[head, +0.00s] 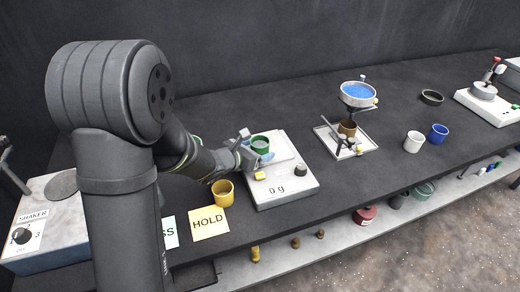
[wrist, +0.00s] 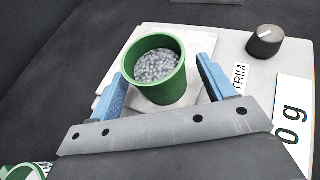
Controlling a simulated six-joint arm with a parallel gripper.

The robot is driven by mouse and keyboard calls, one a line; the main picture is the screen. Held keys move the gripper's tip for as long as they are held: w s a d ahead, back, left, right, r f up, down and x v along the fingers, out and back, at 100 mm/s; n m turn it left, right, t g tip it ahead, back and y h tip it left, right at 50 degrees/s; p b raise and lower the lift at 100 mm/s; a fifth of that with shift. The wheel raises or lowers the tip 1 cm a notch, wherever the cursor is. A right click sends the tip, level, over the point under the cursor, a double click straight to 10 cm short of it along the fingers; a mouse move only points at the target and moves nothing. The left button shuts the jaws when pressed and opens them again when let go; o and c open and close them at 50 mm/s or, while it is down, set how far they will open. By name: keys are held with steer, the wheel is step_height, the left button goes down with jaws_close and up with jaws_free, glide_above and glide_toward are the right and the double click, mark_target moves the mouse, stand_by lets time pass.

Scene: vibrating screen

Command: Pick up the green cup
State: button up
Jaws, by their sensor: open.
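The green cup (wrist: 172,92) stands upright on the pan of the white scale (wrist: 283,60) and holds grey granules. In the head view the green cup (head: 260,145) shows beyond my gripper (head: 257,163). In the wrist view my gripper (wrist: 163,88) is open, with one blue finger on each side of the cup. Gaps seem to show between the fingers and the cup wall, though I cannot tell exactly how close they are. The scale's display reads 0 g.
A yellow cup (head: 222,193) stands just left of the scale, behind the HOLD note (head: 209,222). A stand with a blue-filled sieve (head: 358,94), a white cup (head: 413,142) and a blue cup (head: 438,134) are to the right. The shaker box (head: 45,243) is at far left.

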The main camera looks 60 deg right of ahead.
mark_target(260, 144)
steer(key=shift+x, duration=1.4)
steer(key=shift+w, duration=0.1)
steer(key=c, duration=1.1)
steer(key=shift+o, duration=0.2)
steer(key=shift+r, duration=0.15)
